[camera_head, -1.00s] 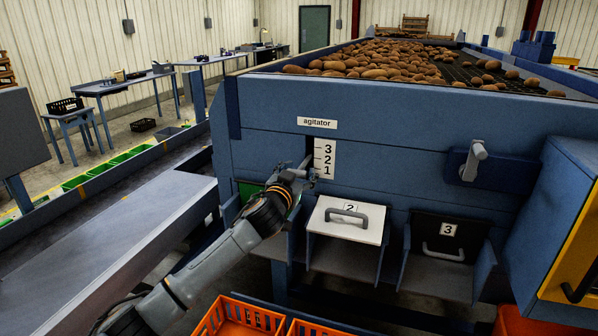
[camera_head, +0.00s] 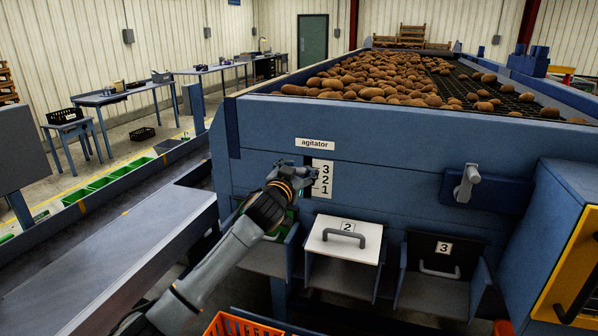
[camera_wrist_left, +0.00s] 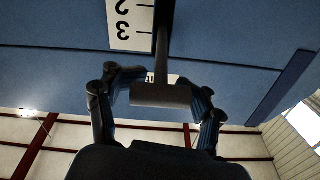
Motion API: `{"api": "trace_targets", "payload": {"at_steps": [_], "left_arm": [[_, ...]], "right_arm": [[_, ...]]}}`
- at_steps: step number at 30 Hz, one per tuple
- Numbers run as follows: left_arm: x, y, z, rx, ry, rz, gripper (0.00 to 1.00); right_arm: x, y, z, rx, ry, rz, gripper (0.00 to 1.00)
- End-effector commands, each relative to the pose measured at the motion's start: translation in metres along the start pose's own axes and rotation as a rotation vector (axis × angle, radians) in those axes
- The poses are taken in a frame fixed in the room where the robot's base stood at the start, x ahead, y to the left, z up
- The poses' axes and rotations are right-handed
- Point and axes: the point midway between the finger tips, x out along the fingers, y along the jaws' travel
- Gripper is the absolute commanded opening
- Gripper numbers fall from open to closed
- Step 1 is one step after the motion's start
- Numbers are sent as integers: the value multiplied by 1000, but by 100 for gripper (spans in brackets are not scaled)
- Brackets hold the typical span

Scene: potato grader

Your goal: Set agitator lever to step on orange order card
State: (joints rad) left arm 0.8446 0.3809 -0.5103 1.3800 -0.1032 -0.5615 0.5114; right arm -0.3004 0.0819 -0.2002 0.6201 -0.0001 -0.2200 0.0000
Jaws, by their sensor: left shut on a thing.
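The agitator lever shows in the left wrist view as a dark crossbar handle (camera_wrist_left: 160,95) on a stem, beside an upside-down number scale. My left gripper (camera_wrist_left: 158,92) is shut on this handle. In the head view, my left gripper (camera_head: 308,178) is at the left edge of the white scale plate (camera_head: 323,178) marked 3, 2, 1 from top to bottom. It sits about level with the upper numbers and hides the lever; the exact step cannot be read. The agitator label (camera_head: 314,144) is above. No orange order card is visible. My right gripper is out of view.
Below the scale are a white flap marked 2 (camera_head: 345,240) and a dark flap marked 3 (camera_head: 438,262). A grey handle (camera_head: 467,182) is on the panel to the right. An orange crate (camera_head: 240,326) stands below; a conveyor (camera_head: 110,240) runs at left.

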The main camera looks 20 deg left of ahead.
Motion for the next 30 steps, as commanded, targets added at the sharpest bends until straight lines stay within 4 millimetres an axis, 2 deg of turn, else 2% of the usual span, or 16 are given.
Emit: {"api": "trace_targets", "payload": {"at_steps": [1,2,6,7,20,26,30], "left_arm": [[0,-1,-3,-3,7,0,0],[0,-1,-3,-3,7,0,58],[0,0,-2,-2,5,0,86],[0,0,-2,-2,4,0,89],[-4,0,1,-1,-1,0,89],[-27,0,1,1,1,2,89],[-52,1,2,0,0,2,89]], "right_arm": [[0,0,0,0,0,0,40],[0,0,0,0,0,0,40],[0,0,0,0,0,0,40],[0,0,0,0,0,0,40],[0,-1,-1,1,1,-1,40],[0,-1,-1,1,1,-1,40],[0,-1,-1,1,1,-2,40]]}}
